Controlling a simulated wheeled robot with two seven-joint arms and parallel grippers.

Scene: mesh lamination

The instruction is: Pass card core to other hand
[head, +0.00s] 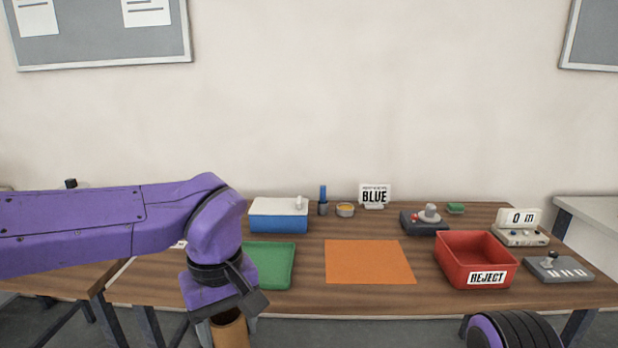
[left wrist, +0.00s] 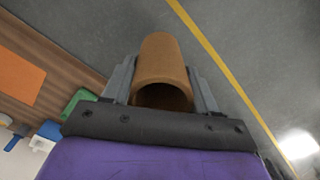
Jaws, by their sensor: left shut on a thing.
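The card core (head: 230,330) is a brown hollow tube at the bottom of the head view, in front of the table's near edge. It hangs below my left gripper (head: 228,310), which is shut on it. In the left wrist view the card core (left wrist: 163,60) lies between the two grey fingers of my left gripper (left wrist: 162,82), its dark open end facing the camera. The lower part of the tube is cut off in the head view. A purple and black part of my right arm shows at the bottom right; its gripper is out of view.
Space in front of the table is open floor.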

